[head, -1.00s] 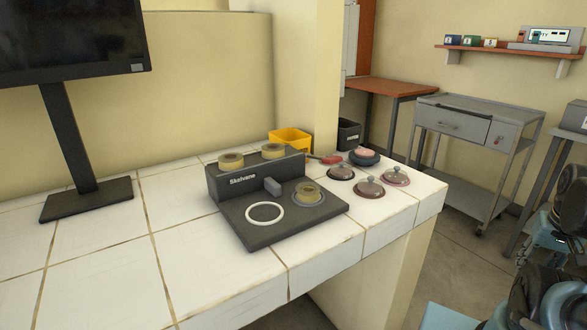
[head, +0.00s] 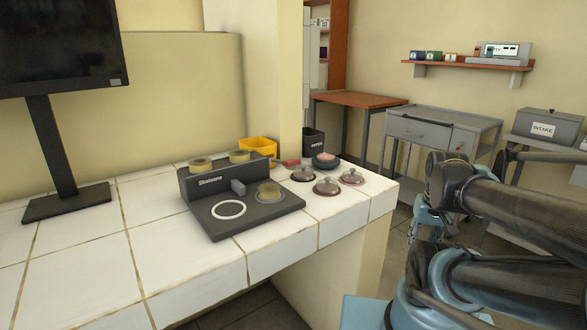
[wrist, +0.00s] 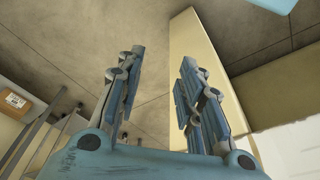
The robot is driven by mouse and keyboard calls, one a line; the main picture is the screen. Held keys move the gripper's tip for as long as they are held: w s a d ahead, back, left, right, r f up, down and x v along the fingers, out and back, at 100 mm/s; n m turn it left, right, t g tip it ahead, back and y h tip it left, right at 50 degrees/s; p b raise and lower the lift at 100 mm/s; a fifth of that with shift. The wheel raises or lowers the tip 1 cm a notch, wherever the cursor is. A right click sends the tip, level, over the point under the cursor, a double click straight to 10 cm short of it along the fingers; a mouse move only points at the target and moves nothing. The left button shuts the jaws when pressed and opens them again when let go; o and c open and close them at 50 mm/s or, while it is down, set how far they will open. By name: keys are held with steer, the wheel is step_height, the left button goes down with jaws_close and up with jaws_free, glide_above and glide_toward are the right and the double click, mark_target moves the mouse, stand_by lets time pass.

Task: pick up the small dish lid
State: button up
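Three knobbed, dish-like lids stand close together near the right end of the tiled counter: a dark one (head: 303,174) at left, a brownish one (head: 327,187) in front, and a pinkish one (head: 351,177) at right. They look similar in size, and I cannot tell which is the small dish lid. My gripper (wrist: 162,58) is open and empty in the wrist view, its two fingers apart above the floor. No lid shows in the wrist view. In the head view my arm is at the right, apart from the lids.
A black device (head: 250,212) with a white ring and yellowish discs sits left of the lids. A dark round dish (head: 325,161) with pink contents is behind them. A yellow bin (head: 259,147) and a black bin (head: 313,142) stand behind. A monitor (head: 60,45) is at left.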

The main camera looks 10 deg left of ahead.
steer(key=w+a+r+n, duration=0.3)
steer(key=w+a+r, duration=0.4)
steer(key=r, duration=0.3)
steer(key=w+a+r+n, duration=0.3)
steer(key=w+a+r, duration=0.5)
steer(key=r, duration=0.2)
steer(key=w+a+r+n+g+y, duration=0.1)
steer(key=w+a+r+n, duration=0.35)
steer(key=a, duration=0.85)
steer(key=w+a+r+n, duration=0.2)
steer(key=a+r, duration=0.3)
steer(key=a, duration=0.7)
steer(key=shift+m+g, duration=0.25)
steer(key=shift+g, duration=0.05)
steer(key=f, duration=0.5)
steer(key=a+f, duration=0.1)
steer(key=f, duration=0.5)
steer(key=w+f, duration=0.1)
steer(key=f, duration=0.4)
steer(key=shift+w+a+f, duration=0.1)
steer(key=shift+a+f, duration=0.15)
steer(key=shift+f, duration=0.1)
steer(key=c, duration=0.9)
steer(key=shift+r, duration=0.15)
